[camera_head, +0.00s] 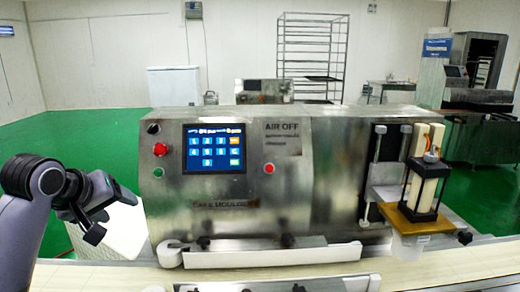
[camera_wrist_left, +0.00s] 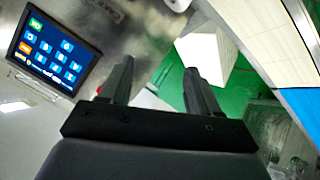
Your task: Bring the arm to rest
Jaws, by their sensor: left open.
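My left gripper (camera_head: 104,206) is at the left of the head view, to the left of the encrusting machine (camera_head: 340,180) and apart from it. In the left wrist view the two dark fingers of this gripper (camera_wrist_left: 158,85) stand apart with nothing between them. The machine is a steel box with a lit blue touch screen (camera_head: 214,148), which also shows in the left wrist view (camera_wrist_left: 48,50). My right gripper is not in view.
A white block-like box (camera_head: 115,235) stands at the machine's left, behind my left arm. White rollers and a belt (camera_head: 270,257) run along the machine's front. A nozzle unit (camera_head: 425,180) is at the right. Open green floor (camera_head: 95,130) lies behind, with a rack (camera_head: 312,55).

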